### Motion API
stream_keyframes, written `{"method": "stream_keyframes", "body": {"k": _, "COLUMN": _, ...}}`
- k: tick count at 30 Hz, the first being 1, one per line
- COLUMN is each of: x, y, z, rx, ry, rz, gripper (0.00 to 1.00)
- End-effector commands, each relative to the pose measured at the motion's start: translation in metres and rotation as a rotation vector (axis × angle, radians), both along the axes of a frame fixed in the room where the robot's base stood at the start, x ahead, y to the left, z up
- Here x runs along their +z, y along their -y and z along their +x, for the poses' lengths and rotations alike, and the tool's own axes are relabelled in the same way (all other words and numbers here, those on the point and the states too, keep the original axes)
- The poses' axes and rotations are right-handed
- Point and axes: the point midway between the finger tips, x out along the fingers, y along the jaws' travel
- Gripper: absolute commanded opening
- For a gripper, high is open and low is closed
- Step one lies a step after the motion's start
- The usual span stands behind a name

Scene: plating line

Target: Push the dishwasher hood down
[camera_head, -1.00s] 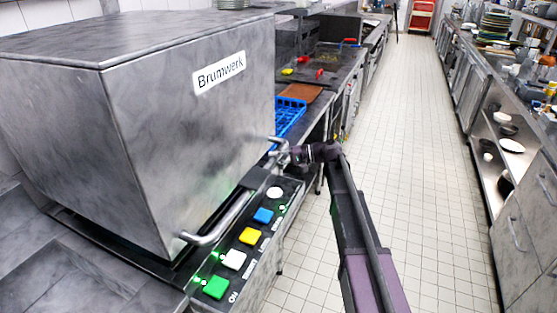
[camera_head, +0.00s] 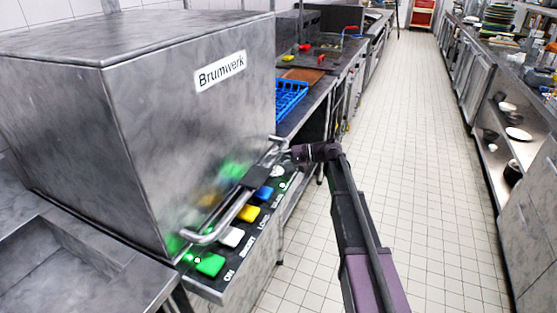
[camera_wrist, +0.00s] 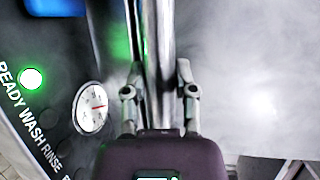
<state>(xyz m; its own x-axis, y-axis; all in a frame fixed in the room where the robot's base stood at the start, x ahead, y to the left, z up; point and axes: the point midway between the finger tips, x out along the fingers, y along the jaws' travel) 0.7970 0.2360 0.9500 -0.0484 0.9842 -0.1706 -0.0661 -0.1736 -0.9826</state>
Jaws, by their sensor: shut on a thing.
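The dishwasher hood (camera_head: 150,110) is a large grey metal box marked Brumwerk at the left of the head view. Its bottom front edge sits low, close behind the button panel (camera_head: 225,283); I cannot tell whether it touches down. A bar handle (camera_head: 238,198) runs along the hood's front, just over the buttons. My gripper (camera_head: 284,152) is at the handle's far end, shut on it. In the wrist view the handle bar (camera_wrist: 158,45) stands between the two fingers of my gripper (camera_wrist: 160,92). The fingertips are partly blurred.
The panel has green (camera_head: 210,265), white, yellow and blue buttons and a round gauge (camera_wrist: 90,107). A blue rack (camera_head: 291,97) stands on the counter beyond the hood. A sink (camera_head: 60,262) is at the near left. The tiled aisle (camera_head: 400,170) is clear; shelves line its right side.

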Motion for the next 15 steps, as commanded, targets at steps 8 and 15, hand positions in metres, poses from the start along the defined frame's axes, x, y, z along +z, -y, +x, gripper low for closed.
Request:
{"method": "stream_keyframes", "body": {"k": 8, "x": -0.0044, "y": -0.0022, "z": -0.0029, "rx": 0.007, "ry": 0.001, "rz": -0.012, "gripper": 0.0}}
{"method": "stream_keyframes", "body": {"k": 15, "x": -0.0046, "y": -0.0015, "z": -0.0031, "rx": 0.007, "ry": 0.001, "rz": -0.012, "gripper": 0.71}}
